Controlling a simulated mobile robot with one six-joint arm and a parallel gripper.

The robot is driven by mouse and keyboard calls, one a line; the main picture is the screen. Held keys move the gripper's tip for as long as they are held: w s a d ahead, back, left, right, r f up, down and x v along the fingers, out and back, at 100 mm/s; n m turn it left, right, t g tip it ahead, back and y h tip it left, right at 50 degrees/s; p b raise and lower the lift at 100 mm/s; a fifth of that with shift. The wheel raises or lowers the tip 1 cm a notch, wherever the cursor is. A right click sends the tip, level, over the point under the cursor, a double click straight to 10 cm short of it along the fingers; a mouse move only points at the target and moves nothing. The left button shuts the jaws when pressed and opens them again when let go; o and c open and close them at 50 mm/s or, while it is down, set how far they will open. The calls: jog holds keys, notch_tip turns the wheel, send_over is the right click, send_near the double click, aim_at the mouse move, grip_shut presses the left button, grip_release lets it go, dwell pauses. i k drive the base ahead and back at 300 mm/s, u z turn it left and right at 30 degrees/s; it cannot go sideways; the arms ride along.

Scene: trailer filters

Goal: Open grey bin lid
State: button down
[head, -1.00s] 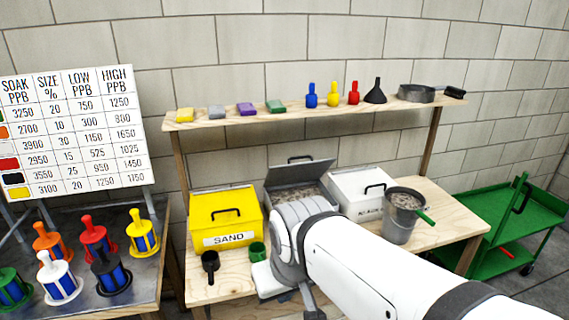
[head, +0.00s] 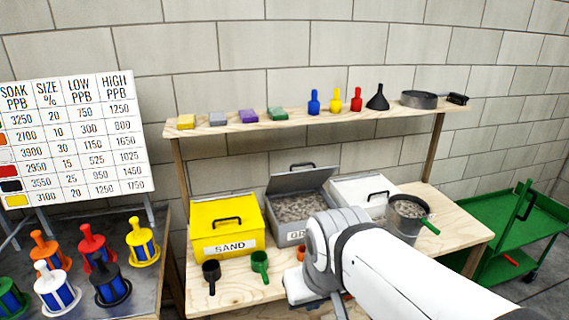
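The grey bin (head: 283,221) stands on the wooden bench between the yellow bin and the white bin. Its grey lid (head: 301,180) is raised and tilted back, with a dark handle at its top edge. Grey-brown gravel-like material shows inside the bin. My white arm reaches in from the lower right, and its wrist is in front of the bin, covering part of its front label. My gripper's fingers are not visible; the arm's end runs down out of the frame at the bottom.
A yellow sand bin (head: 226,224) and a white bin (head: 366,194) flank it, both lids shut. A grey bucket (head: 407,214) stands at the right. Black (head: 211,272) and green (head: 260,264) scoops are in front. A shelf (head: 230,127) with small items runs above.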

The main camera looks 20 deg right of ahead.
aim_at(290, 180)
jog(key=i, duration=0.95)
